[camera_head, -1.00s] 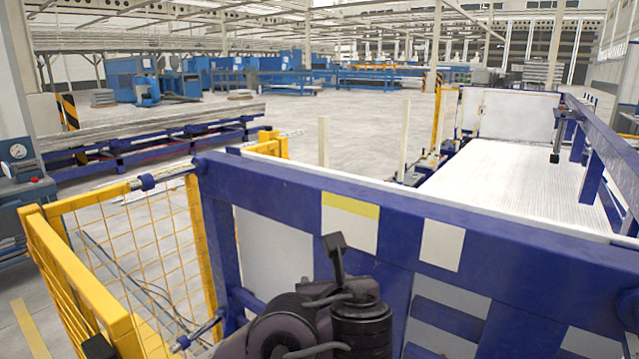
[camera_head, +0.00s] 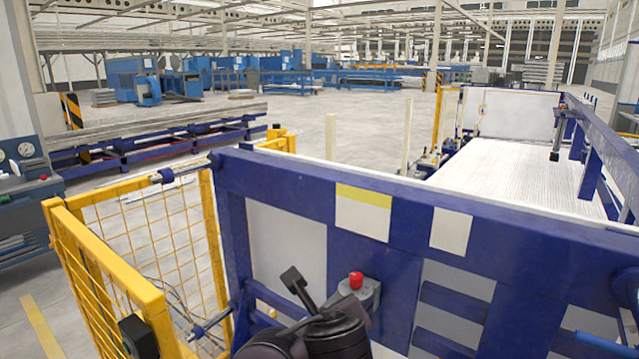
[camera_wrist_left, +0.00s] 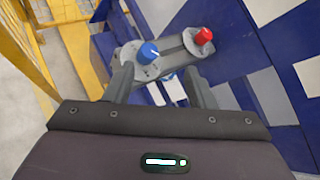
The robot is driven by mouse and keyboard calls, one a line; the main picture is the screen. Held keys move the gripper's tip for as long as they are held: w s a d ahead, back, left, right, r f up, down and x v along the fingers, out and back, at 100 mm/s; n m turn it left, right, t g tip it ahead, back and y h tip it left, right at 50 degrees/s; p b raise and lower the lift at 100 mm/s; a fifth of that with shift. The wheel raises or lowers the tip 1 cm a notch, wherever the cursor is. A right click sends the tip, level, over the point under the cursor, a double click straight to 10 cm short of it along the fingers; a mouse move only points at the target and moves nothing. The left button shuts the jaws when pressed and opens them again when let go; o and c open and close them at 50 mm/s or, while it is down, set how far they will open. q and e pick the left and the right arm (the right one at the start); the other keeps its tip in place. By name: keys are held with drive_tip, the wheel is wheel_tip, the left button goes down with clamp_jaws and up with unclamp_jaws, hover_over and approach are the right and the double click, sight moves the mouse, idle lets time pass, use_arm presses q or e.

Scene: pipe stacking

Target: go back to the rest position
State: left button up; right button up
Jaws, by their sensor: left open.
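My left gripper (camera_wrist_left: 160,78) is open in the left wrist view, with its two fingers apart and nothing held between them. A grey control panel (camera_wrist_left: 178,49) with a blue knob (camera_wrist_left: 148,53) and a red button (camera_wrist_left: 204,36) lies just beyond the fingertips. The knob appears near the gap between the fingers; I cannot tell whether a finger touches it. In the head view, part of the dark left gripper and wrist (camera_head: 318,335) shows at the bottom, left of and below the red button (camera_head: 356,281). The knob is hidden there. My right gripper is not in view.
A blue machine frame (camera_head: 300,190) with a white plate stands close in front. A yellow mesh fence (camera_head: 105,290) is close on the left. A bench with gauges (camera_head: 25,185) stands farther left. Open floor lies beyond the frame.

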use_arm(q)
drive_tip(key=s+a+f+n+g+h, duration=0.1)
drive_tip(key=s+a+f+n+g, duration=0.7)
drive_tip(key=s+a+f+n, duration=1.65)
drive_tip(key=d+f+n+g+b, duration=0.1)
drive_tip(key=d+f+n+b, duration=0.15)
drive_tip(key=f, duration=1.45)
drive_tip(key=d+f+n+b, duration=0.1)
drive_tip(key=d+f+b, duration=0.15)
drive_tip(key=f, duration=1.35)
drive_tip(key=s+a+f+b, duration=0.2)
drive_tip(key=s+f, duration=0.7)
drive_tip(key=f, duration=0.2)
drive_tip(key=s+a+f+g+b, duration=0.1)
drive_tip(key=s+a+f+b, duration=0.1)
drive_tip(key=s+f, duration=0.7)
wheel_tip(320, 180, down, 2)
drive_tip(key=shift+s+a+f+m+b, duration=0.2)
drive_tip(key=shift+m+b, duration=0.1)
drive_tip(key=shift+b, duration=0.25)
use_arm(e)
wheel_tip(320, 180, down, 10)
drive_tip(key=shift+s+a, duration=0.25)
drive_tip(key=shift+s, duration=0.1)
